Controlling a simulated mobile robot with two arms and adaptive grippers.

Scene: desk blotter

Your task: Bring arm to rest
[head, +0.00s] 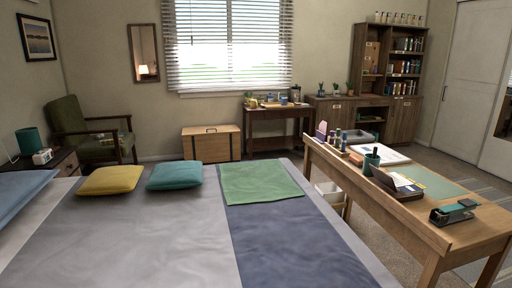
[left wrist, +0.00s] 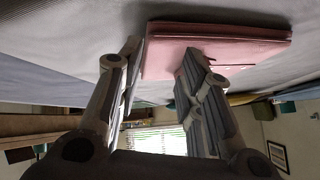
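My left gripper (left wrist: 162,52) shows in the left wrist view with its two fingers spread apart and nothing visible held between them. A pink flat, layered item (left wrist: 225,45) lies on a grey surface (left wrist: 70,40) beyond the fingers. The right finger overlaps the pink item in the picture; I cannot tell whether they touch. The wrist view is upside down, with the window low in the picture. Neither gripper nor arm shows in the head view, and my right gripper is in no frame.
In the head view a bed (head: 150,235) with yellow (head: 110,180) and teal (head: 174,176) pillows and a green cloth (head: 258,182) fills the front. A wooden desk (head: 405,212) with a green blotter (head: 432,183), pen cup (head: 371,163) and stapler (head: 453,211) stands at the right.

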